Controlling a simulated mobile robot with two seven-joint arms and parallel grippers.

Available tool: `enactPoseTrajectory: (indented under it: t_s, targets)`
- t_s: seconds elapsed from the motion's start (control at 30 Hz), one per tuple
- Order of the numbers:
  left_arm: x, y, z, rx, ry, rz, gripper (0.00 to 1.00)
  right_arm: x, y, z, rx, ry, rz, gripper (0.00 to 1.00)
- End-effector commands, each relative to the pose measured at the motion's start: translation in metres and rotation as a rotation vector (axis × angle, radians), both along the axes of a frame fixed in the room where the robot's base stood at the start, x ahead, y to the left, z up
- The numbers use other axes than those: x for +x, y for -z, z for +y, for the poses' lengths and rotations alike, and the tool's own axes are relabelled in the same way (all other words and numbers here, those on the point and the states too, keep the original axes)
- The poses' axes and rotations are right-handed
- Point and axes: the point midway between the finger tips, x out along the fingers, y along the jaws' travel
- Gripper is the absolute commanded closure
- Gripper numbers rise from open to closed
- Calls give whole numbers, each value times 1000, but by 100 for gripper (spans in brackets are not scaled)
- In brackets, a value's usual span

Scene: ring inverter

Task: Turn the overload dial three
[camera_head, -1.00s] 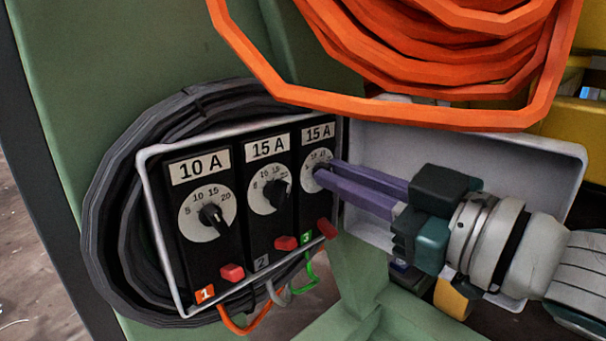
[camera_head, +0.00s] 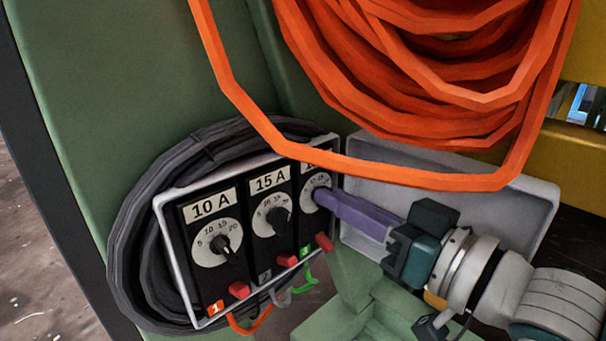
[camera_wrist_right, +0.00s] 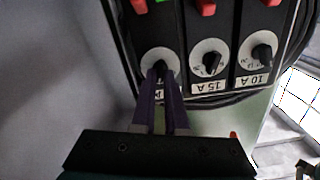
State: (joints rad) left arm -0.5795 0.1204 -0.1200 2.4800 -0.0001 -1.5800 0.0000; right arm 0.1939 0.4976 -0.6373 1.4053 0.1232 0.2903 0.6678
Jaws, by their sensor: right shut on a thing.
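The overload box holds three black panels side by side, each with a dial. My right gripper (camera_head: 322,196) reaches in from the right and is shut on the black knob of dial three. The right wrist view shows its purple fingers (camera_wrist_right: 160,78) on either side of that knob, which they mostly hide. Dial two (camera_head: 272,215) and dial one (camera_head: 217,243) stand free to the left. My left gripper is not in view.
A thick orange cable coil (camera_head: 430,80) hangs above, its lowest loop crossing the box's top right corner. A dark cable coil (camera_head: 135,240) lies behind the box. The open grey lid (camera_head: 500,190) is behind my right gripper. Red buttons (camera_head: 238,290) sit below the dials.

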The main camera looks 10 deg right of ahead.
Motion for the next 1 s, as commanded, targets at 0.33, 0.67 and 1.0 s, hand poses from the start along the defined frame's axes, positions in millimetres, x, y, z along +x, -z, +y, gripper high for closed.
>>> enactPoseTrajectory:
  t_s: [0.33, 0.67, 1.0]
  targets:
    - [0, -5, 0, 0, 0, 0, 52, 0, 0, 0, 63, 0, 43, 100]
    - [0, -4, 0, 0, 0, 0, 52, 0, 1, 0, 64, 0, 44, 100]
    - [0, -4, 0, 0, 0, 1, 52, 0, 0, 0, 64, 0, 43, 59]
